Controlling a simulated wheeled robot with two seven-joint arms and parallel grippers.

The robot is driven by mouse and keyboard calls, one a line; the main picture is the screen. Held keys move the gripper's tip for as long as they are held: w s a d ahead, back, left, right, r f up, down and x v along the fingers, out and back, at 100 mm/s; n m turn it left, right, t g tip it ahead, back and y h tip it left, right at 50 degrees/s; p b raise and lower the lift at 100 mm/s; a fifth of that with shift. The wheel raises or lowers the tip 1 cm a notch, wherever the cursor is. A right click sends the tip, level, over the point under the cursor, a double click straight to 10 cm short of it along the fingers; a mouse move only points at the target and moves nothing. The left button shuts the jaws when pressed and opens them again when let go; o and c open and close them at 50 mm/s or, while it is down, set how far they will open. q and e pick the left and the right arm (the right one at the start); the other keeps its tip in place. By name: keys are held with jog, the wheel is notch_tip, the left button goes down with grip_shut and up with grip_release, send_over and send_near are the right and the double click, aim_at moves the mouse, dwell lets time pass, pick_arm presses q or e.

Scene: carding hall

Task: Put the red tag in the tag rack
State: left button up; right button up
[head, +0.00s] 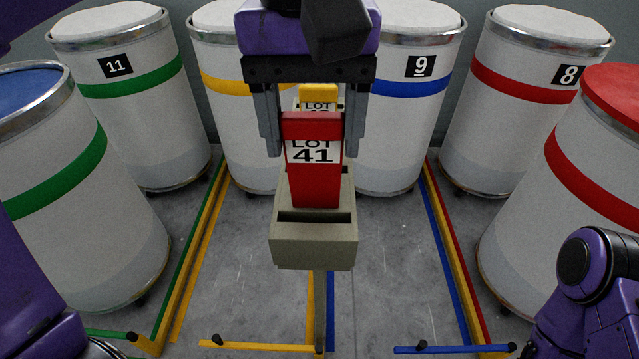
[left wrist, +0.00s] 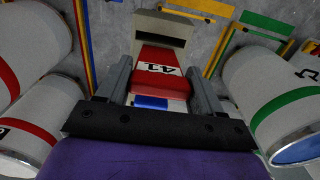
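The red tag (head: 314,180), with a white label reading LOT 41, stands upright in the middle of the head view. My left gripper (head: 314,143) has one finger close against each side edge of its upper part and appears shut on it. The left wrist view also shows the tag (left wrist: 160,82) between the fingers. The beige tag rack (head: 314,253) is directly below, with a dark front slot. A yellow-topped tag (head: 318,91) shows behind. My right gripper is out of view.
White drums with coloured bands surround the rack, including number 11 (head: 125,110), number 9 (head: 412,120) and number 8 (head: 520,110). Coloured rails (head: 455,260) run along the grey floor. A blue patch (left wrist: 150,103) shows near the gripper palm.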

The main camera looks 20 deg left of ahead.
aim_at(313, 170)
pick_arm(q)
jog(key=s+f, duration=0.2)
jog(key=f, duration=0.1)
jog(key=shift+s+d+f+b, duration=0.1)
jog(key=shift+b, duration=0.2)
grip_shut()
jog(key=shift+w+f, duration=0.35)
jog(key=shift+f, duration=0.25)
jog(key=shift+w+f, duration=0.3)
jog(key=shift+f, duration=0.25)
jog(key=shift+w+f, duration=0.15)
jog(key=shift+w, duration=0.25)
jog(key=o, duration=1.5)
grip_release()
jog(key=shift+o, duration=0.2)
jog(key=shift+w+a, duration=0.2)
jog(key=shift+w, duration=0.15)
notch_tip(313, 170, up, 12)
jog(key=p, duration=0.3)
jog(key=shift+s+d, duration=0.1)
jog(key=shift+s, duration=0.05)
jog(key=shift+s+r+p, duration=0.1)
jog(key=shift+r+p, duration=0.2)
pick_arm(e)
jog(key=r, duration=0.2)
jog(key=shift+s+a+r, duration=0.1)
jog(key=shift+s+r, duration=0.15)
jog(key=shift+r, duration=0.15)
